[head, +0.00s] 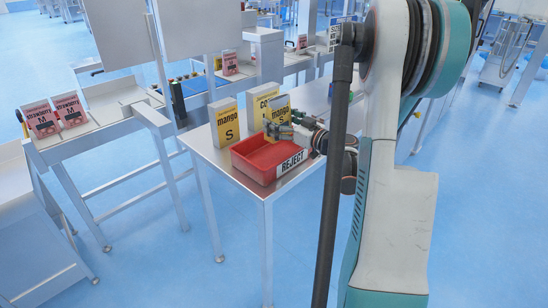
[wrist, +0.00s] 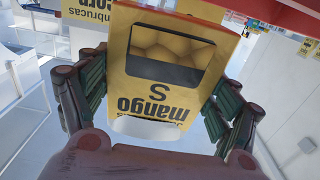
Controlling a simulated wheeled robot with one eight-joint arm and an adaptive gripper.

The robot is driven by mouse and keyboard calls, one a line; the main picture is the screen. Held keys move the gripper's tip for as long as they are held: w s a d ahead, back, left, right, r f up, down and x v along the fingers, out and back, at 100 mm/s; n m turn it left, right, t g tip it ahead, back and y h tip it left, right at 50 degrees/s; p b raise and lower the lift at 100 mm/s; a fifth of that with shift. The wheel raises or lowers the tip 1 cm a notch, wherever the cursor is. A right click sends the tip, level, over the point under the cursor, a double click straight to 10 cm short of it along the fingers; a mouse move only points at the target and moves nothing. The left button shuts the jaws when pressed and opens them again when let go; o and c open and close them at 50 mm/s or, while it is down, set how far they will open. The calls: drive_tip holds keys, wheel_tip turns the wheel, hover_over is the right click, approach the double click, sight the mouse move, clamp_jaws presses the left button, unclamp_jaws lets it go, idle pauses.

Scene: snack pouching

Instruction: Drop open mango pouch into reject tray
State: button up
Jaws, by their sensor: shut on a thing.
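A yellow mango pouch (head: 279,107) is in my gripper (head: 291,132), above the far side of the red reject tray (head: 244,164). In the wrist view the held mango pouch (wrist: 170,88) stands between the two fingers, its print upside down, with a dark-framed window. A white oval patch shows at its lower edge; I cannot tell whether this is the open mouth. The tray carries a REJECT label on its front right side and looks empty where I can see inside. The gap between pouch and tray is hard to judge.
Another mango pouch (head: 225,123) marked S stands on the steel table left of the tray. A yellow corn pouch (head: 261,98) stands behind the tray and shows in the wrist view (wrist: 72,9). Two strawberry pouches (head: 55,114) stand on a bench at left.

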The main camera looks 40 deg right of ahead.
drive_tip(key=o, duration=0.9)
drive_tip(key=shift+c, duration=0.2)
drive_tip(key=shift+s, duration=0.1)
drive_tip(key=s, duration=1.1)
drive_tip(key=shift+s+d, duration=0.4)
drive_tip(key=shift+d, duration=0.05)
